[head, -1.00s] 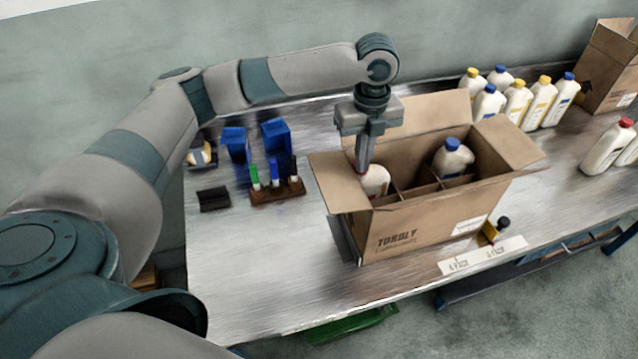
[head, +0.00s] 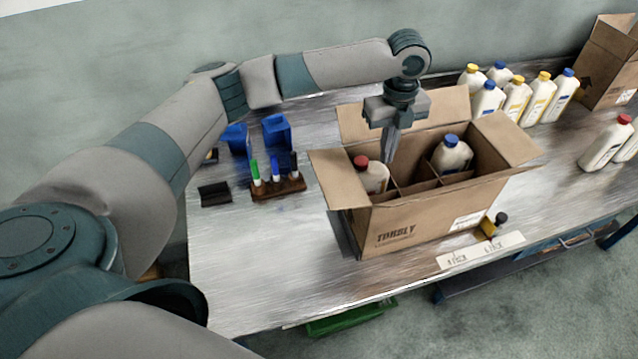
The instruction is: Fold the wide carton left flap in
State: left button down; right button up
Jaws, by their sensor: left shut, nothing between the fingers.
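The wide carton (head: 425,225) stands on the metal table with its top open. Its left flap (head: 337,180) sticks outward to the left. The back flap (head: 362,119) stands up and the right flap (head: 508,138) spreads outward. Inside, a red-capped bottle (head: 374,177) is in the left part and a blue-capped bottle (head: 452,158) is further right, with cardboard dividers between. My left gripper (head: 388,158) is shut and empty, pointing down over the carton, right of the red-capped bottle. My right gripper is not in view.
A marker rack (head: 277,187), a black tray (head: 214,193) and blue bins (head: 276,130) are left of the carton. Several bottles (head: 517,98) and another carton (head: 610,62) stand at the right. A label strip (head: 480,250) lies at the front edge. The front left table is clear.

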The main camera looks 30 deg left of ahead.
pick_arm(q)
jog(key=shift+f, duration=0.1)
jog(key=shift+f+b, duration=0.3)
jog(key=shift+f, duration=2.55)
jog(key=shift+r, duration=0.1)
notch_tip(320, 180, up, 11)
jog(key=p, duration=0.4)
